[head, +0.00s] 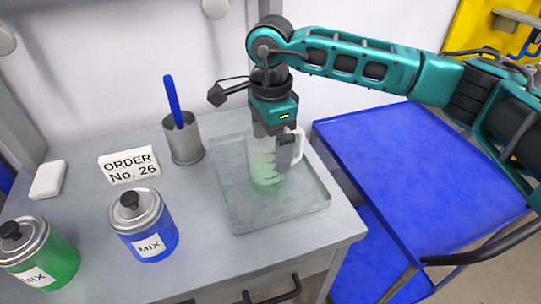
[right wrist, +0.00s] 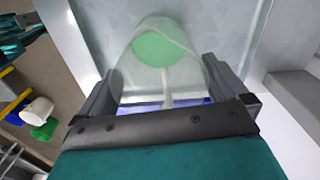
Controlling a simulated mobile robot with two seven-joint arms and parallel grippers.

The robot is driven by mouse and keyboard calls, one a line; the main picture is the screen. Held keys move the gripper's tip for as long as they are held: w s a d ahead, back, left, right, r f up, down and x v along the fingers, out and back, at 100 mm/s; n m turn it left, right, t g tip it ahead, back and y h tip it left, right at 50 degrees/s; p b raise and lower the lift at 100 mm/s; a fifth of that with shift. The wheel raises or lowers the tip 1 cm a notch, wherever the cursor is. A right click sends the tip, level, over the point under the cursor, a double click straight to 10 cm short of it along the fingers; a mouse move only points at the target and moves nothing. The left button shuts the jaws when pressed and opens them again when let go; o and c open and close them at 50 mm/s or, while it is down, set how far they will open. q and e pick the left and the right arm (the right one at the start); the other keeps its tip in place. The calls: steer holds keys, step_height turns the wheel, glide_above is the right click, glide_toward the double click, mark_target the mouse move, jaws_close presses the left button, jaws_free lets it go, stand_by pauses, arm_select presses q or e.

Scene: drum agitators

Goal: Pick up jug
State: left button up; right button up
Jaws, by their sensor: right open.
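The jug (head: 264,168) is clear with a pale handle and a little green in its bottom. It stands upright on a grey tray (head: 232,205). My right gripper (head: 274,148) points down over the jug from above, with one dark finger showing near the handle side. In the right wrist view the jug (right wrist: 155,47) lies between the two spread fingers of the right gripper (right wrist: 165,88). The gripper is open; whether a finger touches the jug I cannot tell. The jug's upper part is partly hidden by the gripper. My left gripper is not in view.
A blue MIX can (head: 150,243) and a green MIX can (head: 38,270) stand on the left. An order sign (head: 129,165) is at left. A blue cart (head: 410,160) is at right.

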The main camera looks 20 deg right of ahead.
steer(key=shift+w+f, duration=0.1)
steer(key=shift+f, duration=1.3)
steer(key=shift+c, duration=0.4)
steer(key=c, duration=0.8)
steer(key=shift+c, duration=0.2)
steer(key=shift+r, duration=0.2)
